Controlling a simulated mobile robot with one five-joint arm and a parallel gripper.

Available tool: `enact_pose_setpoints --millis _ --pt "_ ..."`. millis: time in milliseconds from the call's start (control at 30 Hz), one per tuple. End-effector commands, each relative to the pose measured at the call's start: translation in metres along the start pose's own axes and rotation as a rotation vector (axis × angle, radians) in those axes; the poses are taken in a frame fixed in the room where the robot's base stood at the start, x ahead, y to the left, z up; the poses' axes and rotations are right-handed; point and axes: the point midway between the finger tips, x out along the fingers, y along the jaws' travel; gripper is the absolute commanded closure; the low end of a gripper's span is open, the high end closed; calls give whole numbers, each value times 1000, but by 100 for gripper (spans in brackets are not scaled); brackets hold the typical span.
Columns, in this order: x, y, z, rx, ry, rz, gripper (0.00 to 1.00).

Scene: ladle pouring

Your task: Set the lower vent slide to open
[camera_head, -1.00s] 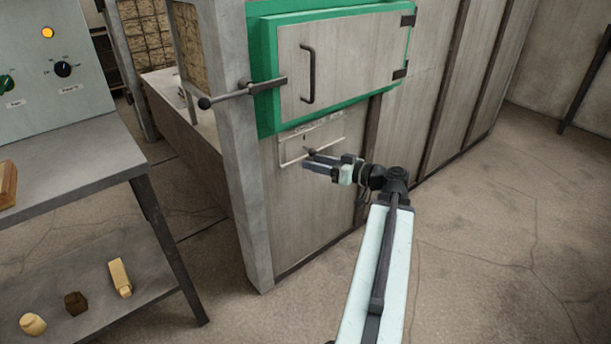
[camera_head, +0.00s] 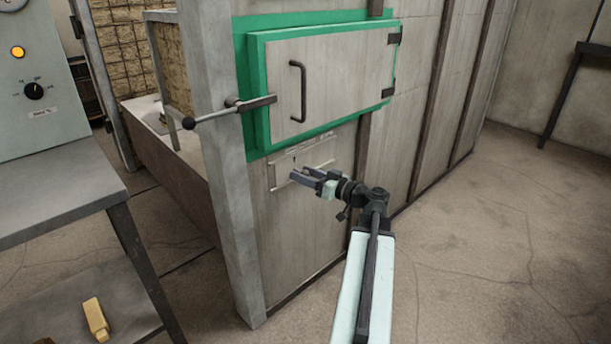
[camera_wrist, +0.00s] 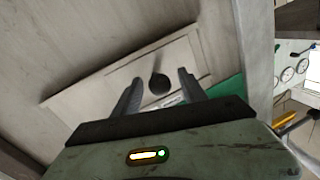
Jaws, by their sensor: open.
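The lower vent slide (camera_head: 281,178) is a pale rectangular plate on the grey furnace wall, below the green-framed door. It also shows in the wrist view (camera_wrist: 95,98), with a dark round knob (camera_wrist: 159,84) on it. My gripper (camera_head: 299,174) is in front of the plate in the head view and covers part of it. In the wrist view my gripper (camera_wrist: 157,90) is open, with one finger on each side of the knob. I cannot tell whether the fingers touch it. The markings by the slide are too small to read.
The green-framed door (camera_head: 330,75) with a dark handle (camera_head: 298,92) is above the slide. A lever with a black ball (camera_head: 189,123) sticks out to its left. A grey bench (camera_head: 55,190) stands at the left. The floor at the right is clear.

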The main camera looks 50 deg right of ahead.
Motion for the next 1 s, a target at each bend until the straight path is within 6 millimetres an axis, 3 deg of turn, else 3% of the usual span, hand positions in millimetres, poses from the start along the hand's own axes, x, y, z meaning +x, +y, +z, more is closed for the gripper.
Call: enact_pose_setpoints --millis 200,400,1000 --pt "0 0 0 0 0 1 50" --pt "0 0 0 0 0 1 100" --pt "-1 1 0 0 0 2 100"
